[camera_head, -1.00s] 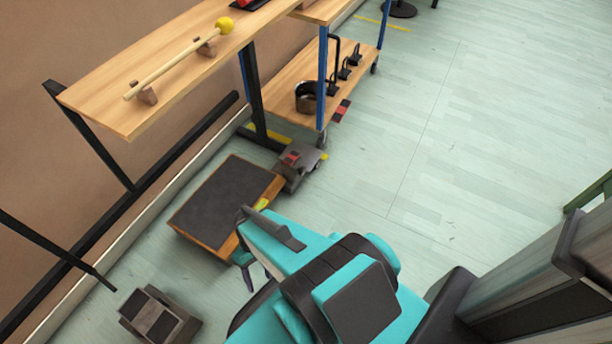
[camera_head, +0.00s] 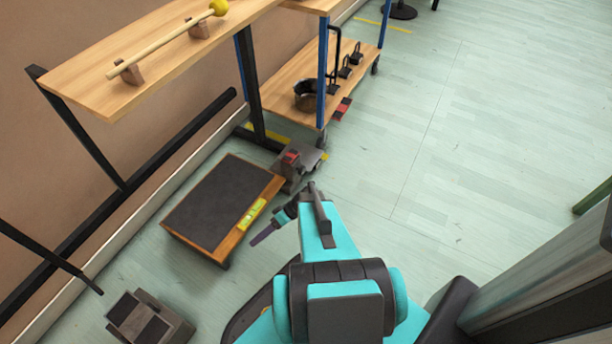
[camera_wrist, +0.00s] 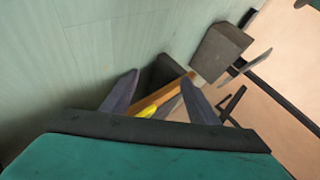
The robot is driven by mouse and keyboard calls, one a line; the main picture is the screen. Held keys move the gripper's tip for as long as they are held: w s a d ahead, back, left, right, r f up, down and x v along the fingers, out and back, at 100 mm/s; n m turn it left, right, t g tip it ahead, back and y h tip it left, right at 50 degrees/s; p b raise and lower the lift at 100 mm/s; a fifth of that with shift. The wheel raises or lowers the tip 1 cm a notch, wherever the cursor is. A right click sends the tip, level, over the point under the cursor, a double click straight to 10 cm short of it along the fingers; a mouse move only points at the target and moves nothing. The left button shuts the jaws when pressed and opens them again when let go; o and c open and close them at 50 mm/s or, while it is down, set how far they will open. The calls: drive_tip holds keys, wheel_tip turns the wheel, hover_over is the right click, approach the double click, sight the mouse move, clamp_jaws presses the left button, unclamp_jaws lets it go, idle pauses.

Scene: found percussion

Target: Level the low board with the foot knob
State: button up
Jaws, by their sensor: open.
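The low board (camera_head: 213,203) has a dark top and a wooden rim, and sits just above the floor left of my arm. A yellow-green strip like a level vial (camera_head: 251,214) lies along its right edge; its bubble is too small to read. A dark foot (camera_head: 225,264) shows under the near corner; I cannot tell whether it is the knob. My gripper (camera_head: 264,231) is open and empty, beside the board's right edge. In the wrist view, the board's wooden edge (camera_wrist: 158,97) and the yellow strip (camera_wrist: 150,110) show between the open fingers (camera_wrist: 160,78).
A grey pedal-like block (camera_head: 298,163) stands by the board's far corner. Another grey block (camera_head: 150,318) stands at the lower left. A shelf (camera_head: 150,55) bearing a yellow-headed mallet (camera_head: 165,43) overhangs the wall side.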

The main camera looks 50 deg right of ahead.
drive_tip(key=w+d+t+b, duration=0.2)
drive_tip(key=d+t, duration=0.3)
drive_tip(key=d, duration=0.6)
drive_tip(key=n+t+h+b, duration=0.2)
drive_tip(key=t+h+b, duration=0.35)
drive_tip(key=t, duration=0.35)
approach(304, 172)
drive_tip(key=shift+h, duration=0.25)
drive_tip(key=v, duration=0.2)
drive_tip(key=r+v, duration=0.1)
drive_tip(key=v, duration=0.2)
drive_tip(key=shift+a+p, duration=0.2)
drive_tip(key=shift+p, duration=0.2)
drive_tip(key=b+x, duration=0.2)
drive_tip(key=x, duration=0.5)
drive_tip(key=b+x, duration=0.2)
drive_tip(key=x, duration=0.5)
drive_tip(key=shift+f, duration=0.2)
drive_tip(key=shift+s, duration=0.1)
drive_tip(key=c, duration=1)
